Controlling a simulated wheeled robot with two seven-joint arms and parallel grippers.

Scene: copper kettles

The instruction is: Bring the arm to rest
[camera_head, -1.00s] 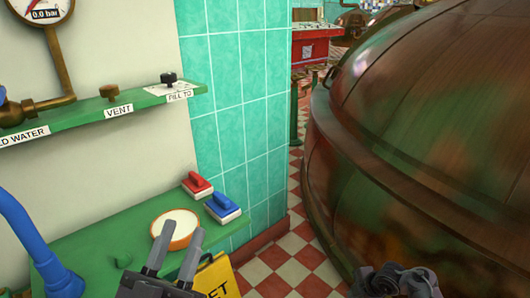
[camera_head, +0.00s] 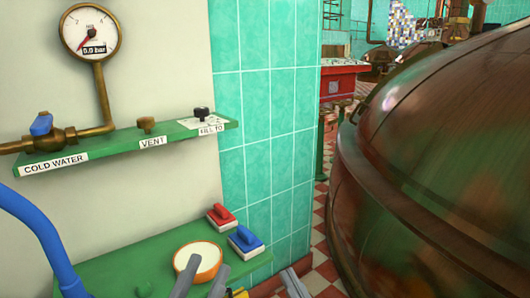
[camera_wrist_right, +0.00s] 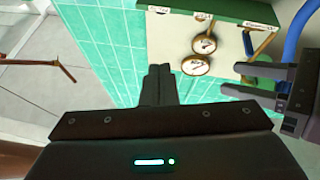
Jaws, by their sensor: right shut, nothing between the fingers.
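My left gripper (camera_head: 208,266) is at the bottom of the head view, its two grey fingers apart with a gap between them, over the near side of the green lower shelf. It also shows open at the right of the right wrist view (camera_wrist_right: 231,78). My right gripper (camera_head: 293,283) just enters the bottom edge of the head view, right of the left one. In the right wrist view its fingers (camera_wrist_right: 158,72) are together, with nothing held. Most of both arms is out of the head view.
A green shelf (camera_head: 130,268) holds a round dish (camera_head: 197,257), a red-handled block (camera_head: 221,216) and a blue-handled block (camera_head: 245,240). Above are a labelled valve shelf (camera_head: 105,150) and a pressure gauge (camera_head: 90,32). A large copper kettle (camera_head: 440,180) fills the right. A blue pipe (camera_head: 45,235) stands left.

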